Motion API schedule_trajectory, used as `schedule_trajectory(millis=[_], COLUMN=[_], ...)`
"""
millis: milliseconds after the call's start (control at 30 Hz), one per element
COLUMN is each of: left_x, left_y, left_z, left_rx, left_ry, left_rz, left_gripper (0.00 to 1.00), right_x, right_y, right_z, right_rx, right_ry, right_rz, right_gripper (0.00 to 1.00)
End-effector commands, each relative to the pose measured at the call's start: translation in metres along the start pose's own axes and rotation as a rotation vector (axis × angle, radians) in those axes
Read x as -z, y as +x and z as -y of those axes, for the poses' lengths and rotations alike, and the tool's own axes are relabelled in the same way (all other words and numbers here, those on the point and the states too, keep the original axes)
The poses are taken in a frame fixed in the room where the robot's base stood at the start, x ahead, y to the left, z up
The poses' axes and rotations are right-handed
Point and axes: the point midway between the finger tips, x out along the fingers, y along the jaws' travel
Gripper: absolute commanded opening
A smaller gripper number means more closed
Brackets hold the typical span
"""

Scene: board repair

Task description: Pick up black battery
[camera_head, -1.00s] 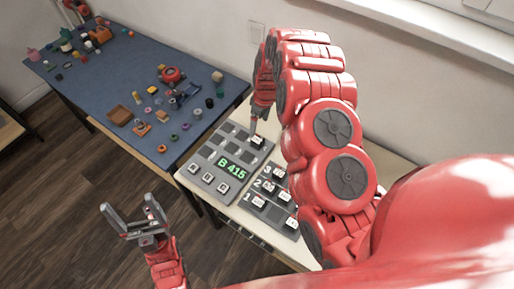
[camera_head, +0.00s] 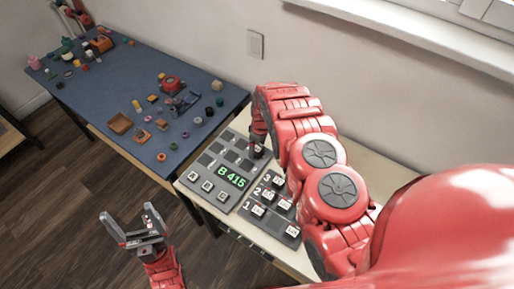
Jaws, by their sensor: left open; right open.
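I cannot clearly identify a black battery. A small dark cylinder (camera_head: 209,111) stands near the right end of the blue table, and another small dark piece (camera_head: 220,101) is beside it. My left gripper (camera_head: 131,221) is open and empty above the floor, in front of the tables. My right gripper (camera_head: 258,151) is low at the far right edge of the grey board (camera_head: 213,206). Its fingers are small and partly hidden by my arm, with a small block at or just under their tips. I cannot tell whether they touch it.
The grey board shows green "B 415" and several labelled blocks. A second grey board (camera_head: 286,239) with numbered rows lies beside it, partly behind my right arm. The wall stands close behind.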

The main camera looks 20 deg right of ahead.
Motion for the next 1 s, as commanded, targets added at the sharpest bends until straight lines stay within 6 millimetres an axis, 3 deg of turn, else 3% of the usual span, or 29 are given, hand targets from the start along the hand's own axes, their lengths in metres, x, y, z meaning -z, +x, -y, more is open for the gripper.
schedule_trajectory(millis=[400, 867, 1000], left_x=[0.0004, 0.0004, 0.0004], left_y=[0.0024, 0.0023, 0.0024], left_z=[0.0001, 0.0001, 0.0001], left_rx=[0.000, 0.000, 0.000], left_ry=[0.000, 0.000, 0.000], left_rz=[0.000, 0.000, 0.000], left_gripper=[0.87, 0.87, 0.87], right_x=[0.0008, 0.0005, 0.0005], right_y=[0.0071, 0.0071, 0.0071], right_z=[-0.0001, -0.0001, -0.0001], right_rx=[-0.002, -0.002, -0.001], right_ry=[-0.001, -0.001, -0.001], right_rz=[-0.003, -0.002, -0.002], right_gripper=[0.86, 0.03, 0.00])
